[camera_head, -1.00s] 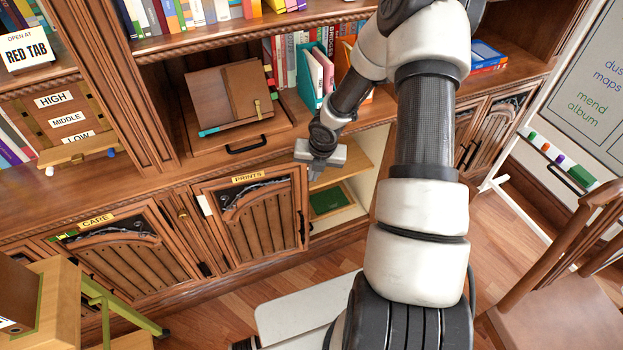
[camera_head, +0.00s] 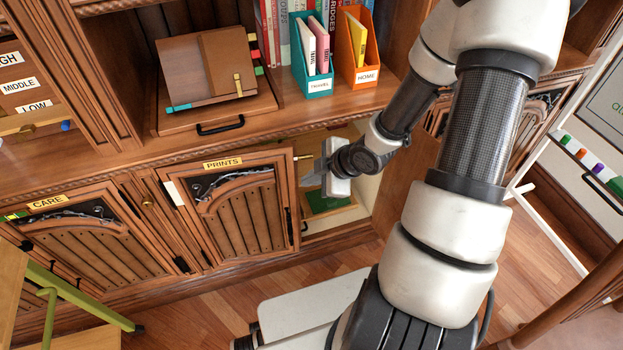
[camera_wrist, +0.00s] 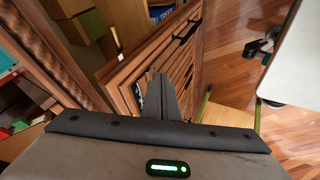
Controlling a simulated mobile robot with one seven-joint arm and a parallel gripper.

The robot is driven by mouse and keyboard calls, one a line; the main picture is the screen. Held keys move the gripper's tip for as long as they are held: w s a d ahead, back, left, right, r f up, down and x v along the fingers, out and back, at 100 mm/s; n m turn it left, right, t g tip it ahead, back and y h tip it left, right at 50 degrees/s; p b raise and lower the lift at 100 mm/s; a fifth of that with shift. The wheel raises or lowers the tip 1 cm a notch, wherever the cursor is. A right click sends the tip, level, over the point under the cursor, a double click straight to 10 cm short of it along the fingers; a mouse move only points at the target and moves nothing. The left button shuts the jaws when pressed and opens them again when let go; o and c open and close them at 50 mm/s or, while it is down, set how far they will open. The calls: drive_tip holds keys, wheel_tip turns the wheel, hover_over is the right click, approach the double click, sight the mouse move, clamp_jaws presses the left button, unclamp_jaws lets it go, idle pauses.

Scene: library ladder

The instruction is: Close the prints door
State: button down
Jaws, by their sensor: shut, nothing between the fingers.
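The prints door (camera_head: 230,210) is a brown slatted cabinet door with a yellow PRINTS label, left of an open compartment (camera_head: 318,228). It stands ajar, its right edge away from the frame, with a black handle (camera_head: 289,226) near that edge. My gripper (camera_head: 312,178) is shut and empty, in front of the opening just right of the door's free edge. In the wrist view, my dark fingers (camera_wrist: 158,88) overlap the slatted door (camera_wrist: 180,72). I cannot tell whether they touch it.
A counter ledge (camera_head: 130,157) runs above the door, with a tray and box files (camera_head: 357,55) on it. The care door (camera_head: 85,240) is at the left. A green-legged wooden piece (camera_head: 70,290) stands at lower left. A whiteboard stand (camera_head: 545,225) is at the right.

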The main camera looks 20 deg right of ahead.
drive_tip(key=shift+w+a+f+b, duration=0.35)
drive_tip(key=shift+w+f, duration=0.6)
drive_tip(key=shift+w, duration=0.3)
drive_tip(key=shift+w+a+f+b, duration=0.2)
drive_tip(key=shift+w+f+b, duration=0.2)
drive_tip(key=shift+w+f, duration=0.7)
drive_tip(key=shift+w+a+f+b, duration=0.35)
drive_tip(key=shift+w+f, duration=0.4)
drive_tip(key=shift+w, duration=0.7)
drive_tip(key=shift+d+r, duration=0.1)
drive_tip(key=shift+d, duration=0.05)
